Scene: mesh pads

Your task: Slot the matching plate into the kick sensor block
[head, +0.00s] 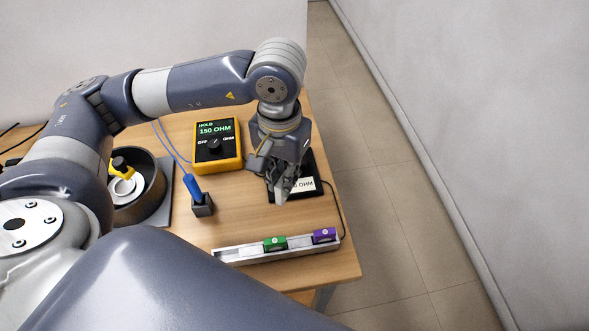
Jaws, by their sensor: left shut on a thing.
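My left gripper (284,190) reaches down from above at the right part of the table. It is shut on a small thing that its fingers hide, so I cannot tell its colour. Right beneath and behind it is a black block (312,167) with a white label, of which "0 OHM" can be read. I cannot tell whether the held thing touches the block. A pale rail (233,253) near the front edge holds a green plate (275,243) and a purple plate (324,235). The yellow meter (231,160) reads "HOLD 150 OHM". My right gripper is not in view.
A blue-handled probe (192,186) stands in a small dark holder (203,205), with a blue wire to the meter. A dark round pad (153,188) with white and yellow parts is at the left. The table's right edge is close to the block; a cable runs there.

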